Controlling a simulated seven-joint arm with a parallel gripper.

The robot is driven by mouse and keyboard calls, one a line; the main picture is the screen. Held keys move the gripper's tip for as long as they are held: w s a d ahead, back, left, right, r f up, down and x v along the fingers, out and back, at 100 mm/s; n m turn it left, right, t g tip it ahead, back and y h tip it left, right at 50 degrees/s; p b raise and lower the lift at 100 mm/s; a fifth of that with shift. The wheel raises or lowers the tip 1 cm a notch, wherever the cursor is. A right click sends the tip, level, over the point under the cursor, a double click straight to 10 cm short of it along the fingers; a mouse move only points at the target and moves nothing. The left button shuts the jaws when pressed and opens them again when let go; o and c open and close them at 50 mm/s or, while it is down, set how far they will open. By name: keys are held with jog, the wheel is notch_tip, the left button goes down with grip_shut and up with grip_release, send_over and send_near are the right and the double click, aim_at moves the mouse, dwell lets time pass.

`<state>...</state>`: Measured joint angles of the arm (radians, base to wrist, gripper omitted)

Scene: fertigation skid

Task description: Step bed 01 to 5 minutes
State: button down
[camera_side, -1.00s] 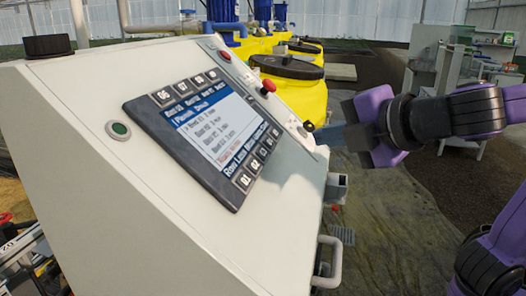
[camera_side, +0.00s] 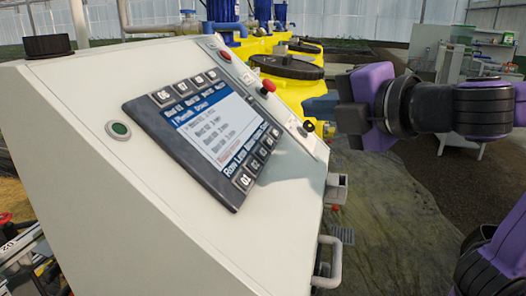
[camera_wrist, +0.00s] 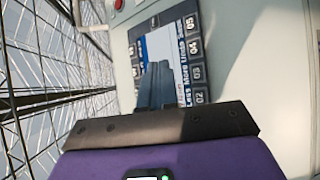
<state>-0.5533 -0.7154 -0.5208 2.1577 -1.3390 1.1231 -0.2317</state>
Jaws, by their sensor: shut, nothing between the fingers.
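The control panel screen (camera_side: 222,126) sits on the sloped face of a pale cabinet (camera_side: 120,200). It shows a blue header and several list lines, too blurred to read surely. Numbered keys run along both long edges; key 02 (camera_side: 254,165) and key 03 (camera_side: 263,152) are on the lower edge. In the wrist view, labels reading Less, More, Undo and Send lie beside keys 02 (camera_wrist: 201,96), 03 (camera_wrist: 197,72), 04 and 05. My gripper (camera_wrist: 155,70) is shut and empty, its fingers covering part of the screen there. In the side view it is right of the panel, apart from it.
A red button (camera_side: 268,87) and a dark knob (camera_side: 308,127) stand out from the cabinet's right side. A green button (camera_side: 119,130) is on the left, a black cap (camera_side: 48,46) on top. A handle (camera_side: 328,263) sticks out low right. Yellow tanks (camera_side: 290,80) stand behind.

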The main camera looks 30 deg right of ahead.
jog(key=shift+w+a+f, duration=0.6)
jog(key=shift+f, duration=0.35)
jog(key=shift+w+a+f, duration=0.55)
jog(key=shift+w+f, duration=0.05)
jog(key=shift+f, duration=0.35)
jog(key=shift+w+a+f, duration=0.6)
jog(key=shift+f, duration=0.35)
jog(key=shift+a+f, duration=0.1)
jog(key=shift+w+a+f, duration=0.1)
jog(key=shift+w+f, duration=0.1)
jog(key=shift+w+a+f, duration=0.15)
jog(key=shift+a+f, duration=0.05)
jog(key=shift+f, duration=0.05)
dwell(0.8)
jog(key=shift+s+d+r, duration=0.35)
jog(key=shift+s+r, duration=0.05)
jog(key=shift+r, duration=0.2)
dwell(0.4)
jog(key=shift+s+d+r, duration=0.4)
jog(key=shift+r, duration=0.2)
jog(key=shift+s+d+r, duration=0.35)
jog(key=shift+d+r, duration=0.05)
jog(key=shift+r, duration=0.25)
jog(key=shift+s+d+r, duration=0.4)
jog(key=shift+r, duration=0.2)
